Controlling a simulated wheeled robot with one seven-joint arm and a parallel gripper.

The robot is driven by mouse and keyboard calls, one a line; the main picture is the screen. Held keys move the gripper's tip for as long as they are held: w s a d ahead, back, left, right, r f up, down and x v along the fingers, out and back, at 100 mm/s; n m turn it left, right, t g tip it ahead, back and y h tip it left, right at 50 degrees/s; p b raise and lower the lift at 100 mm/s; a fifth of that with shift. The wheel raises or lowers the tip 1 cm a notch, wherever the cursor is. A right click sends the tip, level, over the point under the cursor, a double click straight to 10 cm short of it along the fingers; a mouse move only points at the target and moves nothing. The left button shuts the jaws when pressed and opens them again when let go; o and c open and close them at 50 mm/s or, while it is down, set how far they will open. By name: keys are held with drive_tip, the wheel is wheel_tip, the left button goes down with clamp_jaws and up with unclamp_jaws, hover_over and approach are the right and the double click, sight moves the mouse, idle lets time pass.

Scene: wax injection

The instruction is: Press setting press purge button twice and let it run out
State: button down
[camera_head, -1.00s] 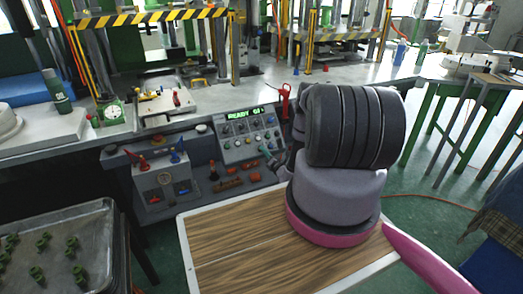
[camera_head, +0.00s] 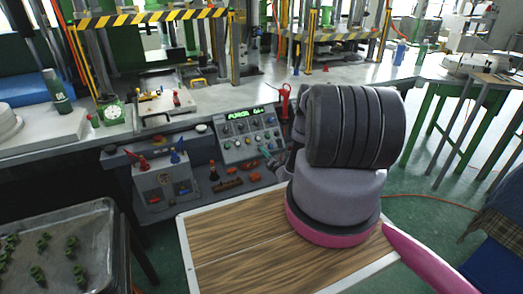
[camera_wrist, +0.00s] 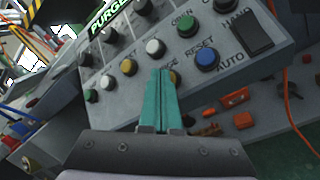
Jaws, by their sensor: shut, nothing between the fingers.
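The press control panel (camera_head: 248,143) stands at the front of the machine bench. Its green display (camera_head: 243,113) reads "PURGE" with small characters after it that I cannot read; it also shows in the wrist view (camera_wrist: 108,14). My gripper (camera_wrist: 162,72) is shut and empty, its teal fingers pointing at the panel's lower button row. The fingertips cover part of a yellow button (camera_wrist: 175,78) whose partly hidden label ends in "GE". I cannot tell whether they touch it. In the head view my gripper (camera_head: 264,151) is at the panel's lower edge.
Close to the fingertips are a white button (camera_wrist: 155,48), a blue RESET button (camera_wrist: 207,59) and a yellow button (camera_wrist: 129,67). A black HAND/AUTO switch (camera_wrist: 251,33) is at the right. A tray (camera_head: 60,210) with green parts stands at the lower left.

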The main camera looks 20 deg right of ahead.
drive_tip(key=shift+s, duration=0.1)
idle(0.3)
drive_tip(key=shift+s+r, duration=0.5)
drive_tip(key=shift+s, duration=0.05)
drive_tip(key=shift+s+d+r, duration=0.1)
drive_tip(key=shift+s+r, duration=1.55)
drive_tip(key=shift+s, duration=0.25)
